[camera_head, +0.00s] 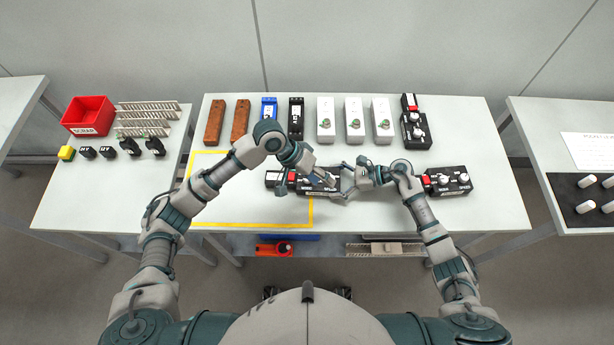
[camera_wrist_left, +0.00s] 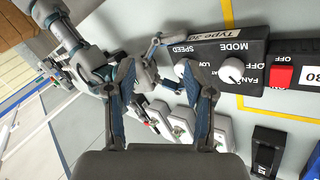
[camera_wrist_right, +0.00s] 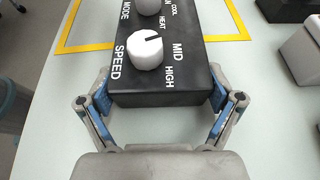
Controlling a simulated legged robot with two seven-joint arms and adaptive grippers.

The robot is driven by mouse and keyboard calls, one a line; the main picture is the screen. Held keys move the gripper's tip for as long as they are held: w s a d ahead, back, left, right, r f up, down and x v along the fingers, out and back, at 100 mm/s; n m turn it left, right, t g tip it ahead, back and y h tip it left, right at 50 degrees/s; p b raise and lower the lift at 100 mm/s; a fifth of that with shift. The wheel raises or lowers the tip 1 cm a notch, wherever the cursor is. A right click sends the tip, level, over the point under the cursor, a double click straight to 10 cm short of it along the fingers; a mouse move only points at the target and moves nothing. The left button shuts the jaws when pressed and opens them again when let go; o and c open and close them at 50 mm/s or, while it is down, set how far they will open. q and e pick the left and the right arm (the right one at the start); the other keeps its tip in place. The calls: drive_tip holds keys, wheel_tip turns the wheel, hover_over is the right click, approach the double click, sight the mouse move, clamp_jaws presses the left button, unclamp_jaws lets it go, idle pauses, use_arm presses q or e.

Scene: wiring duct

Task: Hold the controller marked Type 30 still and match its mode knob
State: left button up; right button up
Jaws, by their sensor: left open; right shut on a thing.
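The mode knob's exact setting is too small to tell. My right gripper (camera_wrist_right: 160,92) is shut on the controller's speed-knob end (camera_wrist_right: 160,99), one finger on each side. My left gripper (camera_head: 325,181) is open above the controller; its fingers (camera_wrist_left: 165,85) hold nothing. The right wrist view shows the speed knob (camera_wrist_right: 145,50) close up.
Other black controllers stand at the right (camera_head: 460,180) and back right (camera_head: 413,130). White units (camera_head: 353,120), blue and black units and brown blocks (camera_head: 215,122) line the back. A red scrap bin (camera_head: 88,116) sits on the left table. The yellow outline (camera_head: 215,222) has bare room at left.

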use_arm(q)
drive_tip(key=a+f+m+t+h, duration=0.2)
drive_tip(key=a+m+t+h, duration=0.4)
drive_tip(key=a, duration=0.8)
drive_tip(key=shift+m+t+y, duration=0.5)
drive_tip(key=shift+m, duration=0.1)
drive_tip(key=x, duration=1.1)
drive_tip(key=shift+s+d+f, duration=0.15)
drive_tip(key=shift+f, duration=0.1)
clamp_jaws()
